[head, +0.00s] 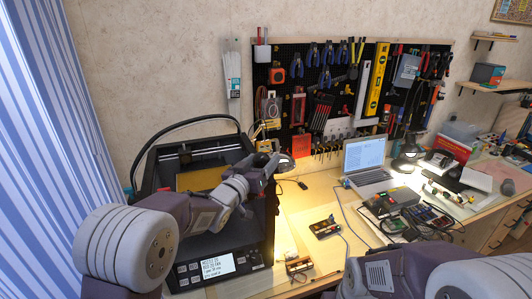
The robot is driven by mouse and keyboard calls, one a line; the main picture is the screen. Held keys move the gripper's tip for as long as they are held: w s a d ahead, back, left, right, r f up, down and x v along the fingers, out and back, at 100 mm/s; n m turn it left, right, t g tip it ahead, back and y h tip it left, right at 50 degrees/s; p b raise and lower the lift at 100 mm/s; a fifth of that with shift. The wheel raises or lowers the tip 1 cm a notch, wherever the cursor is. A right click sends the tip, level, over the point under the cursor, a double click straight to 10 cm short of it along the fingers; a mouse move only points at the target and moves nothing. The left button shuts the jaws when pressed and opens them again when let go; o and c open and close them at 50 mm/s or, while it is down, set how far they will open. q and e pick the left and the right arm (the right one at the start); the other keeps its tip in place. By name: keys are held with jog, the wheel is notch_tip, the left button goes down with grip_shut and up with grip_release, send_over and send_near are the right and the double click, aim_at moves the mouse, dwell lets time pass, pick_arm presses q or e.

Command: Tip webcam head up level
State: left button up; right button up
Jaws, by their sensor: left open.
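My left arm reaches in from the left across the front of the 3D printer. Its gripper (272,152) is open at the printer's right edge. A small dark rounded object (285,163), which looks like the webcam head, is right beside the gripper. The gripper partly covers it, so its tilt and any contact cannot be told. Nothing is clearly held between the fingers. My right arm shows at the bottom right, but its gripper is out of view.
The black 3D printer (205,152) stands on the left of the workbench. A pegboard (330,75) with tools hangs behind. A laptop (366,160), a desk lamp (408,150) and electronics are to the right.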

aim_at(266, 156)
pick_arm(q)
jog(key=x, duration=0.3)
jog(key=shift+w+p, duration=0.3)
jog(key=shift+p, duration=0.05)
jog(key=shift+s+d, duration=0.1)
jog(key=c, duration=1.4)
jog(key=shift+o, duration=0.2)
jog(key=m+g+p, duration=0.1)
jog(key=p, duration=0.1)
jog(key=m+g+y+p, duration=0.1)
jog(key=p, duration=0.1)
jog(key=shift+d+r, duration=0.1)
jog(key=shift+d, duration=0.2)
jog(key=shift+w+d+f+m+g+y+p, duration=0.15)
jog(key=shift+f+m+g+y+p, duration=0.1)
jog(key=shift+m+g+y+p, duration=0.25)
jog(key=shift+w+d+f+m+g+y+p, duration=0.15)
jog(key=shift+f+m+g+y, duration=0.15)
jog(key=shift+m+y, duration=0.3)
jog(key=shift+a, duration=0.1)
